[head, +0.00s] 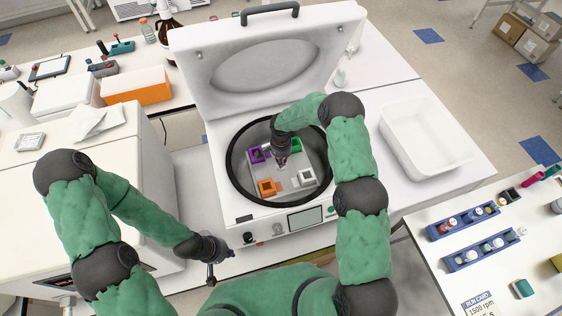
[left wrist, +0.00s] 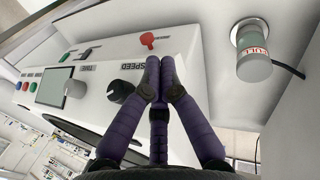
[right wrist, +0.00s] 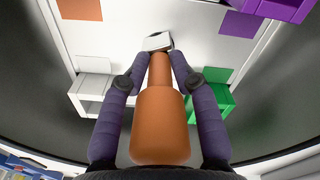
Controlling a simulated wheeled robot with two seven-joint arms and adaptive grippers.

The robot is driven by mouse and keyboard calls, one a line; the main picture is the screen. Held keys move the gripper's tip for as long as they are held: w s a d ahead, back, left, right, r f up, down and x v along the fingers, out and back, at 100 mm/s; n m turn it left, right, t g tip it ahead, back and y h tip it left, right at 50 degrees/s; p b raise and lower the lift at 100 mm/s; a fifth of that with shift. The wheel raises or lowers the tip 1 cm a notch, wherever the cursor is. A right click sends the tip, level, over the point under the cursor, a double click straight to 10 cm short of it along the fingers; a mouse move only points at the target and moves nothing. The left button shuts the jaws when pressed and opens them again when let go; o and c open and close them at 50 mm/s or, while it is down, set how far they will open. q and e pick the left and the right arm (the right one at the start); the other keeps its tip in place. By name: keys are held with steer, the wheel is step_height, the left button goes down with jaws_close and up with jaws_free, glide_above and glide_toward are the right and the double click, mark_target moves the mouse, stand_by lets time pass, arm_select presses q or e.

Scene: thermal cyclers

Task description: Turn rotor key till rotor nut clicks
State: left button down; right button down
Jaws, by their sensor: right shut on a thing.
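The open centrifuge (head: 237,205) holds a pale rotor (head: 255,172) with purple, green, orange and white buckets. My right gripper (head: 281,160) reaches down into the bowl over the rotor's middle. In the right wrist view my right gripper (right wrist: 155,75) is shut on the rotor key, whose orange handle (right wrist: 160,125) lies between its fingers. The key's far end meets a pale piece, apparently the rotor nut (right wrist: 157,41); its exact seating is hidden. My left gripper (head: 230,254) is outside, by the machine's front left corner. In the left wrist view its fingertips (left wrist: 160,67) are together and empty.
The raised lid (head: 265,65) stands behind the bowl. The front panel carries a SPEED knob (left wrist: 120,91), a TIME knob (left wrist: 75,89) and a red part (left wrist: 148,41). A white tray (head: 425,140) lies right of the machine; blue racks (head: 462,222) stand on the right bench.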

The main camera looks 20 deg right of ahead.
steer(key=shift+m+b, duration=0.3)
steer(key=shift+m+b, duration=1.1)
steer(key=shift+b, duration=0.05)
steer(key=shift+m+b, duration=1.1)
steer(key=shift+b, duration=0.2)
steer(key=shift+m+b, duration=1.2)
steer(key=shift+b, duration=0.05)
